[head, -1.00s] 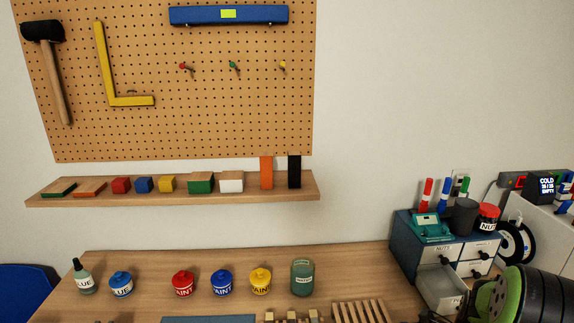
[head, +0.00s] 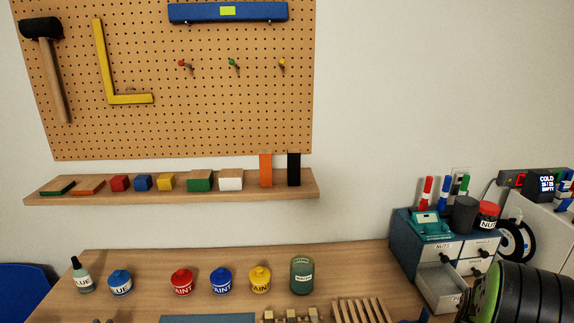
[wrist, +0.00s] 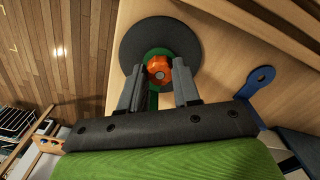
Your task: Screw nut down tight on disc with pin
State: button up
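In the wrist view an orange nut (wrist: 158,69) with a grey pin end (wrist: 160,73) at its centre sits over a green part, on a round dark disc (wrist: 186,38). My gripper (wrist: 159,66) reaches over the disc, one grey finger on each side of the nut. The fingertips are very close to the nut's sides; whether they press on it cannot be told. The nut's underside and most of the pin are hidden. In the head view my arm fills the lower right corner, and the disc and nut do not show.
A blue tool with a ring end (wrist: 262,75) lies right of the disc in the wrist view. In the head view a drawer cabinet (head: 402,245) has one drawer (head: 440,285) pulled open. Paint pots stand on the bench (head: 340,262), with a slatted wooden rack (head: 361,311) at the front.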

jog(key=m, duration=1.3)
jog(key=shift+f+m, duration=0.1)
jog(key=shift+m, duration=0.2)
jog(key=m, duration=0.3)
jog(key=shift+m, duration=0.4)
jog(key=o, duration=0.5)
